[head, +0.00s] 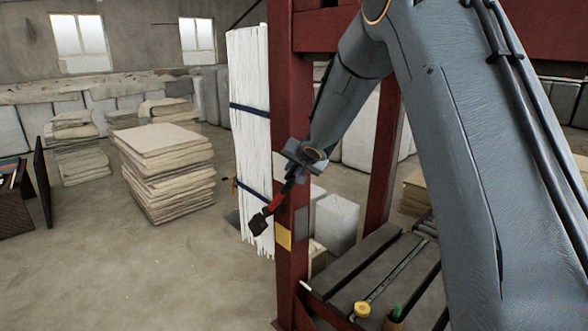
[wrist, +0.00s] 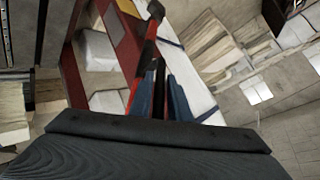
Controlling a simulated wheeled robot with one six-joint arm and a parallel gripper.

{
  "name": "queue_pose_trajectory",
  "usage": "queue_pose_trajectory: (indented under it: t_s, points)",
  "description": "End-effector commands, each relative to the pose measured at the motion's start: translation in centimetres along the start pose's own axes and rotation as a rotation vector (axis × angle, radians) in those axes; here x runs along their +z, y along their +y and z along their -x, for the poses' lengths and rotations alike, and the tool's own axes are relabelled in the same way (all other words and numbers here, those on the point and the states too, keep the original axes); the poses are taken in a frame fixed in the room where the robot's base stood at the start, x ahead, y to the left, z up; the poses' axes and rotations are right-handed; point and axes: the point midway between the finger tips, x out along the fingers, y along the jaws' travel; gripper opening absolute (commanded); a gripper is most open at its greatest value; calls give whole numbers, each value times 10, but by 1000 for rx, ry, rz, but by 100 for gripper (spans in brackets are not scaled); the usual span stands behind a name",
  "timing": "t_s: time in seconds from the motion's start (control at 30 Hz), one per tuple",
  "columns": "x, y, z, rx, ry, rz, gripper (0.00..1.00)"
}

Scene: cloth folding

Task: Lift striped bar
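A red-and-black bar (head: 276,203) with a dark block at its lower end hangs at a slant from my gripper (head: 291,180) in the head view. It is the only thing I see that fits the striped bar. In the wrist view the bar (wrist: 150,32) runs away from between the two blue fingers of my gripper (wrist: 162,95), which look shut on its dark part. The bar is in the air, in front of a red post. Its held end is partly hidden by the fingers.
The red post (head: 285,100) stands close behind my gripper, with a tall white strapped stack (head: 250,120) beside it. A dark slatted bench (head: 370,275) is at lower right. Stacked cloth (head: 165,170) stands left. The concrete floor (head: 120,270) at lower left is clear.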

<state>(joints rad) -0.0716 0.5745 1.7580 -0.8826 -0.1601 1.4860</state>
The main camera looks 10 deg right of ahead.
Motion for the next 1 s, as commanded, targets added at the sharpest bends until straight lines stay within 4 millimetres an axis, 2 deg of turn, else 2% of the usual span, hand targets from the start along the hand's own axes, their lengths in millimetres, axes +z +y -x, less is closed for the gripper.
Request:
queue_pose_trajectory:
  t_s: [0.03, 0.07, 0.47, 0.8, 1.0]
  points:
    - [1, 0, 0, 0, -1, 0, 26]
    - [0, 0, 0, 1, -1, 0, 31]
    - [-2, 1, 7, 2, 2, 0, 31]
    - [-1, 0, 57, 1, 2, 0, 31]
    - [-1, 0, 75, 1, 1, 1, 31]
